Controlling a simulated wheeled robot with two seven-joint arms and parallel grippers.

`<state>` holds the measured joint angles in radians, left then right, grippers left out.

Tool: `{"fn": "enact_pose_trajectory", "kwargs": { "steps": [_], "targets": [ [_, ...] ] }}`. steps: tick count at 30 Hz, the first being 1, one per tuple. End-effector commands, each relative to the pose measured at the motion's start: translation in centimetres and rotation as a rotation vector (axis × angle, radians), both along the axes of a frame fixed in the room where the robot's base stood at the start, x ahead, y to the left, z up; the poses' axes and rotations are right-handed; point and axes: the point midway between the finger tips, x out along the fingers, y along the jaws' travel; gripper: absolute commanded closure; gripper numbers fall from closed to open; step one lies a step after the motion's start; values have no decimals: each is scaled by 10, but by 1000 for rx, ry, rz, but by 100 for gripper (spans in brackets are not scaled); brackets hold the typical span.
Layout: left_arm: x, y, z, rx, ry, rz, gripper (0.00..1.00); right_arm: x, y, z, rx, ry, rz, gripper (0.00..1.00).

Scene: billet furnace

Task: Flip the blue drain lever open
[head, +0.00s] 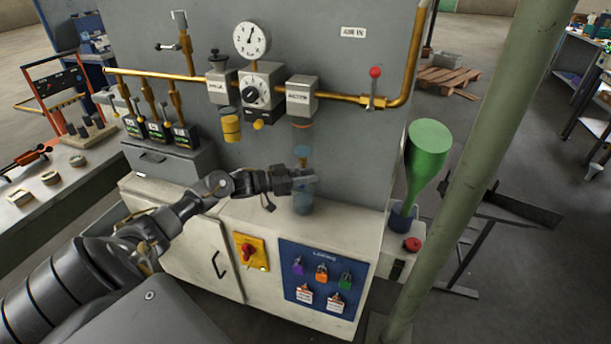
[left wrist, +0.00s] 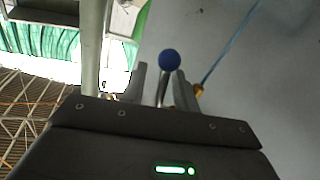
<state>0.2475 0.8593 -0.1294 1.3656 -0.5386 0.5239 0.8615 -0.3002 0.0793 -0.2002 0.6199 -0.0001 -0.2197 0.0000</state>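The blue drain lever shows in the left wrist view as a round blue knob (left wrist: 169,60) on a short metal stem. My left gripper (left wrist: 160,88) has one finger on each side of the stem, with a small gap visible on both sides, so it looks open around the stem. The knob stands just beyond the fingertips. In the head view my left gripper (head: 302,180) is in front of the grey panel, below the right-hand regulator unit (head: 301,97). My right gripper is not in view.
Brass piping (head: 345,97) and a red-knobbed valve (head: 375,73) run above the gripper. A blue lockout board (head: 318,280) with padlocks is on the cabinet below. A green funnel-shaped thing (head: 428,150) and a pale green post (head: 480,130) stand to the right.

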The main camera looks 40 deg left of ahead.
Motion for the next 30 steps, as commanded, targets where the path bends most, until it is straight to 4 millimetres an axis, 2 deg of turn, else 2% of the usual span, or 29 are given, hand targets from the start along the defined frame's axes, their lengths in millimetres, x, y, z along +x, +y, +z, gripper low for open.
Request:
{"fn": "enact_pose_trajectory", "kwargs": {
  "steps": [1, 8, 14, 18, 21, 30],
  "targets": [
    [0, 0, 0, 0, 0, 0, 70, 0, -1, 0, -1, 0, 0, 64],
    [0, 0, 0, 0, 0, 0, 100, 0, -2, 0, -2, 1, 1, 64],
    [0, 1, 3, 20, 6, 1, 100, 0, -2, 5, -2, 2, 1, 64],
    [-2, 5, 5, 157, 55, -1, 100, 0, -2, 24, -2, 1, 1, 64],
    [-3, 6, 0, 230, 81, -2, 100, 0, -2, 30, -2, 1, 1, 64],
    [-3, 8, -5, 256, 89, 0, 100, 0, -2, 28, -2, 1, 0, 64]
  ]
}}
